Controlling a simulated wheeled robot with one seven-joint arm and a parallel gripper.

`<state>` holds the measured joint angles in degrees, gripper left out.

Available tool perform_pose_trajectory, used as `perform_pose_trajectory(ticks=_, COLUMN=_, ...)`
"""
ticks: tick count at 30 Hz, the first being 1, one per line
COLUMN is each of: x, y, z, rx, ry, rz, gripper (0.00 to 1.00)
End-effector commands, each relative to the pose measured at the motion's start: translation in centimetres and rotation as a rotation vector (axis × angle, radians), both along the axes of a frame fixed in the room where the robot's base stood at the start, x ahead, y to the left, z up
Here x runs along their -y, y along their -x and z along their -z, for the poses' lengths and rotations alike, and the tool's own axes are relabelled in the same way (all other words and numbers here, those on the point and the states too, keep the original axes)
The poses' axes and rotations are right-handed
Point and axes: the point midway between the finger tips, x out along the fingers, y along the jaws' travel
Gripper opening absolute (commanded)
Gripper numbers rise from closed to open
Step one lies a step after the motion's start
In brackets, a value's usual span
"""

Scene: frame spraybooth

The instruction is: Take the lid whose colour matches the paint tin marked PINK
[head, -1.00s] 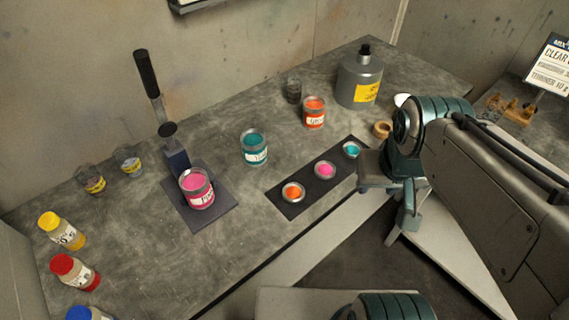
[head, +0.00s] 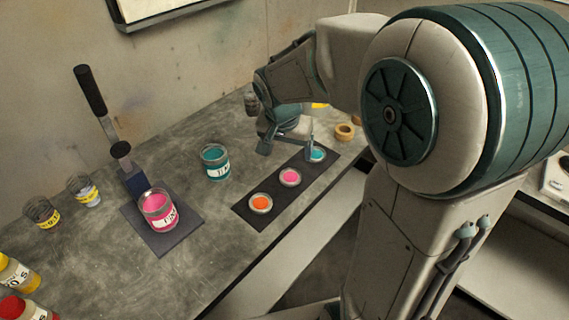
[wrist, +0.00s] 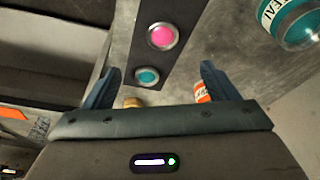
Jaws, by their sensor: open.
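The paint tin with pink paint (head: 158,210) stands open on the dark plate of the lever press; its label is too small to read fully. On a black strip (head: 240,213) lie three lids: orange (head: 260,203), pink (head: 290,177) and teal (head: 317,155). The pink lid is the middle one; it also shows in the wrist view (wrist: 163,36), beyond my fingertips. My gripper (head: 288,148) is open and empty above the far end of the strip. In the wrist view, the teal lid (wrist: 147,76) shows between my fingers (wrist: 160,69).
A teal tin (head: 215,162) stands behind the strip. An orange tin (wrist: 201,90) shows beside a finger in the wrist view. A wooden ring (head: 345,131) lies past the strip. The press lever (head: 90,92) rises at the left. Glass jars and colour bottles stand at the left.

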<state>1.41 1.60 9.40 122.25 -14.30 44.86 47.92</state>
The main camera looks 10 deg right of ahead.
Motion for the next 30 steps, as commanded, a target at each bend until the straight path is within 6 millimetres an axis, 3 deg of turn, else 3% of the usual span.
perform_pose_trajectory(ticks=13, x=0.9, y=-1.9, z=7.0, rx=-0.004, ry=-0.001, rz=0.013, gripper=0.8)
perform_pose_trajectory(ticks=23, x=1.2, y=-2.5, z=9.1, rx=-0.002, ry=-0.003, rz=0.013, gripper=0.8)
perform_pose_trajectory(ticks=30, x=1.5, y=-3.4, z=11.8, rx=-0.004, ry=-0.003, rz=0.011, gripper=0.8)
